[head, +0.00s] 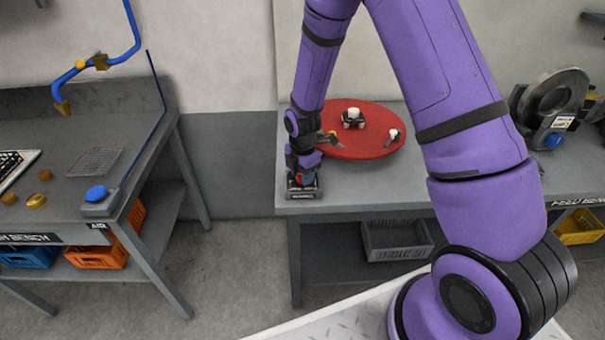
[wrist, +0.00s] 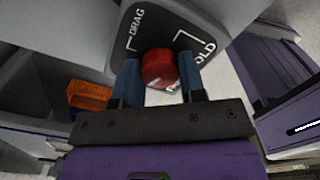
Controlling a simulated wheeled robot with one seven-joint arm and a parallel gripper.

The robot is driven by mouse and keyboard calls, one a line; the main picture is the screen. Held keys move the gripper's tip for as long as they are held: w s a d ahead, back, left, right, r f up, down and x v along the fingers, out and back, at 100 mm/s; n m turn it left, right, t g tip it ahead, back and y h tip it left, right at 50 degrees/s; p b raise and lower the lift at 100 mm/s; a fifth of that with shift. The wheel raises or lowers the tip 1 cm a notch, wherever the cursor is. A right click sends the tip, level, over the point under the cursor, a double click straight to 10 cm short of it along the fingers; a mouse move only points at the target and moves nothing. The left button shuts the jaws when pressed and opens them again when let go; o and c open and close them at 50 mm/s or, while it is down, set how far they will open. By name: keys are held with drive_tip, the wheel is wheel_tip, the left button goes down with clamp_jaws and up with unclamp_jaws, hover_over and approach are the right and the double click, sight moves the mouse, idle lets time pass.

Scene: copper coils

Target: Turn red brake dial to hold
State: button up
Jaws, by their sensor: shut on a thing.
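The red brake dial (wrist: 158,68) sits on a dark plate (wrist: 178,28) in the wrist view. The plate carries the word DRAG at its upper left and a partly covered word ending in OLD at its right. My gripper (wrist: 160,80) is shut on the dial, with one blue finger on each side. In the head view my gripper (head: 303,172) points down at the front left corner of the bench, over the dial's small box (head: 303,190). The dial's pointer and exact setting cannot be made out.
A red round board (head: 370,140) with small items lies behind my gripper on the grey bench (head: 420,180). A metal coil machine (head: 555,100) stands at the right. A second bench (head: 75,190) with a blue button (head: 96,193) stands at the left, across a floor gap.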

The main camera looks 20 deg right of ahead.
drive_tip(key=m, duration=0.4)
drive_tip(key=shift+m, duration=0.3)
drive_tip(key=m, duration=0.3)
drive_tip(key=shift+m, duration=0.4)
drive_tip(key=m, duration=1.2)
drive_tip(key=shift+m, duration=0.3)
drive_tip(key=m, duration=0.3)
drive_tip(key=shift+m, duration=0.3)
drive_tip(key=m, duration=0.4)
drive_tip(key=shift+m, duration=1.8)
